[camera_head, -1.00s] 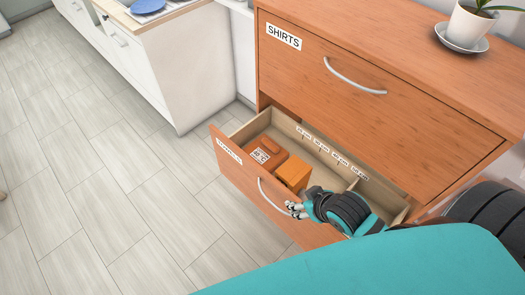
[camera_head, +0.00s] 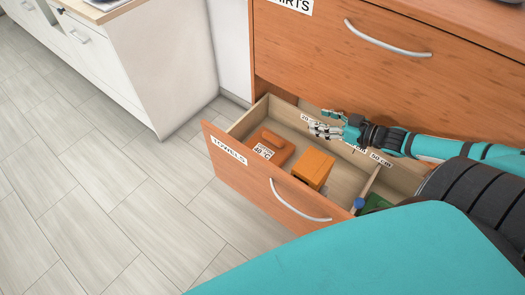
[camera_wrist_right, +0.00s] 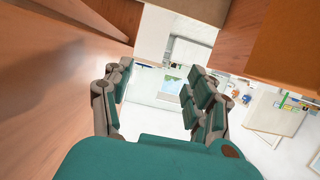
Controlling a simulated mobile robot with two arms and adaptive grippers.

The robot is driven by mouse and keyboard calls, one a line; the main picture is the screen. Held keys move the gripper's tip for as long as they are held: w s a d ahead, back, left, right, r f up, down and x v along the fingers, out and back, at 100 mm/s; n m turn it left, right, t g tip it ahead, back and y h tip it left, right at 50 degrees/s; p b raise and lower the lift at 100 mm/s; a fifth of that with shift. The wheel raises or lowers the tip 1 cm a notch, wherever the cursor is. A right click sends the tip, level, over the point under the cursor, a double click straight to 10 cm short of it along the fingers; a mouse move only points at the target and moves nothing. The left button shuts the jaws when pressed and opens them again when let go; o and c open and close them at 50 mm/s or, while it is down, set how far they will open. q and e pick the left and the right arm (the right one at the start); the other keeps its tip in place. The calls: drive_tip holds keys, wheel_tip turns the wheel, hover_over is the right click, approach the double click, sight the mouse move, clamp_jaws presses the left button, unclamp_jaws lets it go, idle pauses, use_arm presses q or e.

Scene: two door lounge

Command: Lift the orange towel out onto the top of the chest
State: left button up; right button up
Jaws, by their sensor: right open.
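Two orange things lie in the left compartment of the open TOWELS drawer (camera_head: 235,165): a red-orange folded one with a white label (camera_head: 272,147) and a brighter orange block-shaped one (camera_head: 314,168). I cannot tell for certain which is the towel. My right gripper (camera_head: 324,122) is open and empty, above the back of the drawer, behind and above the brighter one and apart from it. Its spread fingers also show in the right wrist view (camera_wrist_right: 157,92), with nothing between them. The top of the chest (camera_head: 470,14) shows at the upper right. My left gripper is out of view.
The shut SHIRTS drawer (camera_head: 310,50) overhangs the back of the open drawer. A divider separates a right compartment holding a green thing (camera_head: 376,204), partly hidden by my body. A white cabinet (camera_head: 165,70) stands left. The floor (camera_head: 90,200) there is clear.

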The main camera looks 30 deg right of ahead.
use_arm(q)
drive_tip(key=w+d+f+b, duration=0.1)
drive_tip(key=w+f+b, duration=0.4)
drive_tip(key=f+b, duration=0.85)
use_arm(e)
wheel_tip(320, 180, down, 16)
drive_tip(key=f+b, duration=0.1)
drive_tip(key=b, duration=0.4)
approach(274, 138)
drive_tip(key=b+x, duration=0.1)
drive_tip(key=x, duration=0.1)
drive_tip(key=b+x, duration=0.1)
drive_tip(key=shift+w+f, duration=0.3)
drive_tip(key=shift+f, duration=0.1)
drive_tip(key=shift+x, duration=0.95)
drive_tip(key=shift+b+x, duration=0.65)
drive_tip(key=shift+x, duration=1.3)
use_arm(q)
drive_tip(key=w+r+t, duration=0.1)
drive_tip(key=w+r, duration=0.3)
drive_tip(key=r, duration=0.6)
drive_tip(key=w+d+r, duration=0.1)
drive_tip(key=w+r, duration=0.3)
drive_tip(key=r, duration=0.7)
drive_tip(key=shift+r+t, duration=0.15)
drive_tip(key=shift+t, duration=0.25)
use_arm(e)
drive_tip(key=shift+r, duration=0.15)
drive_tip(key=shift+c, duration=0.4)
